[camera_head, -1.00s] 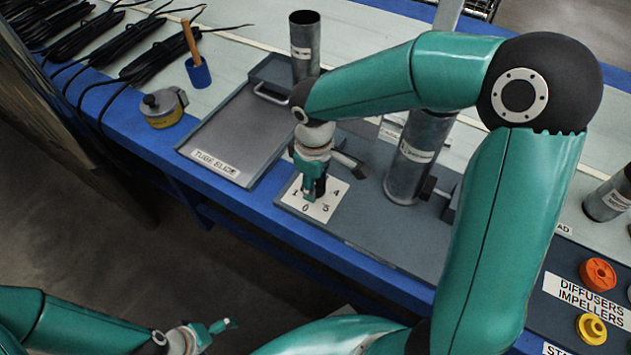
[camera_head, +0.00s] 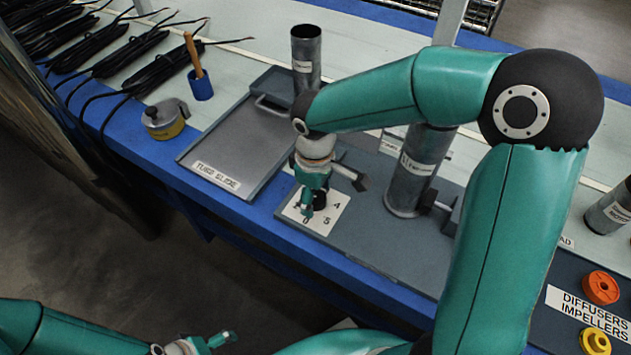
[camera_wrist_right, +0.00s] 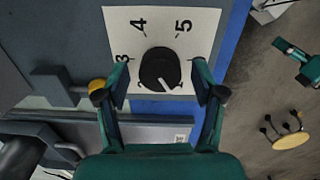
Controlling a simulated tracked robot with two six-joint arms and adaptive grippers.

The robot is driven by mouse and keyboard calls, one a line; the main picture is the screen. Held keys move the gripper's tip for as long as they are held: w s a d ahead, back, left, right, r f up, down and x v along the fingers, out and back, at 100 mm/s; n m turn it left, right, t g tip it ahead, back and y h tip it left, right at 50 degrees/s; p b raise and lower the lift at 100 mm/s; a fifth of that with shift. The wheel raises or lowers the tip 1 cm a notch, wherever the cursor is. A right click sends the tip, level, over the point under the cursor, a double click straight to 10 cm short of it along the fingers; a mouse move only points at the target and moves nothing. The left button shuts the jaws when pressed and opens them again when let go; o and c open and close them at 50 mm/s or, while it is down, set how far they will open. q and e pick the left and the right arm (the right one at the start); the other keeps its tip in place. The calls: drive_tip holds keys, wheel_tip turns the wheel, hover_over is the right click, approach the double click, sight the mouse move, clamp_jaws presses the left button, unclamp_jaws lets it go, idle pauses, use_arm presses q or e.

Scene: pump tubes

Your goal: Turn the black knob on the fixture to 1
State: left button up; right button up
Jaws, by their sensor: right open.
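The black knob (camera_wrist_right: 160,70) sits on a white number plate (camera_wrist_right: 122,22) of the fixture. In the right wrist view its white pointer slants to the lower right, and the numbers 3, 4 and 5 show; other marks are hidden. In the head view the plate (camera_head: 340,195) shows 0, 4 and 5, and the gripper covers most of the knob. My right gripper (camera_head: 310,207) is over the knob, open, with one finger on each side and visible gaps in the right wrist view. My left gripper (camera_head: 222,341) is at the bottom, away from the table; its jaws are unclear.
A grey tube slide tray (camera_head: 222,150) lies left of the fixture. A metal tube (camera_head: 306,65) stands behind it, and a thicker cylinder (camera_head: 405,190) stands right of the plate. A yellow and grey can (camera_head: 163,122) is farther left. The blue table edge (camera_head: 290,240) runs in front.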

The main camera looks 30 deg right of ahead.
sight(315, 197)
wheel_tip(315, 197, up, 12)
drive_tip(key=shift+f, duration=0.15)
drive_tip(key=shift+a, duration=0.1)
idle(0.3)
